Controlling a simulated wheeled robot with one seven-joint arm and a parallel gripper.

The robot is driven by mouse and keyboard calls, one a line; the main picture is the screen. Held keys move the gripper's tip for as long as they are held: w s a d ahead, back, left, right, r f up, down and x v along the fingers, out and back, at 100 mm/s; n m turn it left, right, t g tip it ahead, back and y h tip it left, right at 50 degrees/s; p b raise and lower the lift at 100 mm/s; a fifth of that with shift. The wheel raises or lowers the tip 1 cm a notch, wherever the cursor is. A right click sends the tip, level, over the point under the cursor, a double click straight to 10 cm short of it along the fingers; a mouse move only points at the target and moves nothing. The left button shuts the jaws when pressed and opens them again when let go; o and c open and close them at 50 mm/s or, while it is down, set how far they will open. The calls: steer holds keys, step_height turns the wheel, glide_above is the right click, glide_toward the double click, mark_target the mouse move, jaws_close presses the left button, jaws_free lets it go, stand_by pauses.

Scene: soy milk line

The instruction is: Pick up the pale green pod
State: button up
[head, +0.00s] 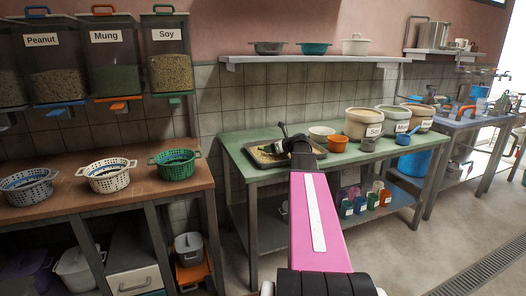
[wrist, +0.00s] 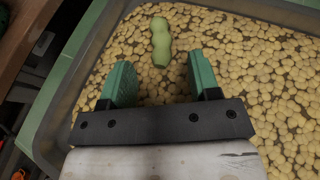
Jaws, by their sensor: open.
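The pale green pod (wrist: 160,42) lies on a bed of yellowish beans in a tray (wrist: 58,100), in the upper middle of the wrist view. My gripper (wrist: 160,80) is open, with its two green fingers apart and nothing between them. The pod lies just beyond the fingertips, in line with the gap between them. In the head view, my gripper (head: 290,143) is over the tray (head: 237,150) on the green table. The pod cannot be made out there, as my arm covers part of the tray.
On the green table (head: 235,139) a white bowl (head: 321,133), an orange pot (head: 337,144) and labelled tubs (head: 363,123) stand right of the tray. A wooden counter (head: 110,190) with colanders is at left. The wall shelf (head: 310,59) hangs above.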

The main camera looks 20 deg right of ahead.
steer(key=shift+x, duration=1.6)
steer(key=c, duration=1)
steer(key=shift+r, duration=0.1)
